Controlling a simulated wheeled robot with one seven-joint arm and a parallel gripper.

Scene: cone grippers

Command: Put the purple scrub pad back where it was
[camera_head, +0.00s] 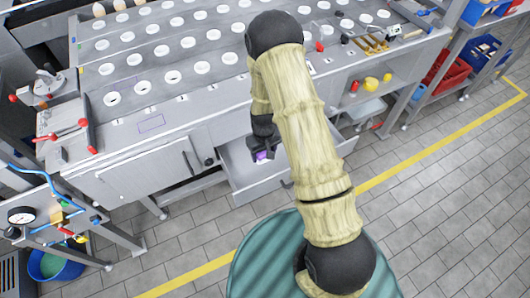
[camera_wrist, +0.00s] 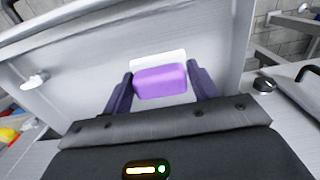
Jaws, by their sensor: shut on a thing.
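The purple scrub pad (camera_wrist: 160,82) is between the two dark fingers of my gripper (camera_wrist: 160,90) in the wrist view, and the gripper is shut on it. A white strip shows along the pad's far edge; I cannot tell whether it is part of the pad. In the head view the pad (camera_head: 262,155) is a small purple patch at my gripper (camera_head: 260,157), over the open drawer (camera_head: 246,190) under the bench. I cannot tell whether the pad touches the drawer floor. My arm hides part of the drawer.
The grey bench (camera_head: 215,110) has rows of white round holders. A thin purple rectangle outline (camera_head: 151,123) is marked on its front left. Red-handled clamps (camera_head: 85,124) stand at left. A lower shelf (camera_head: 372,98) at right holds yellow and red items. The drawer walls surround my gripper.

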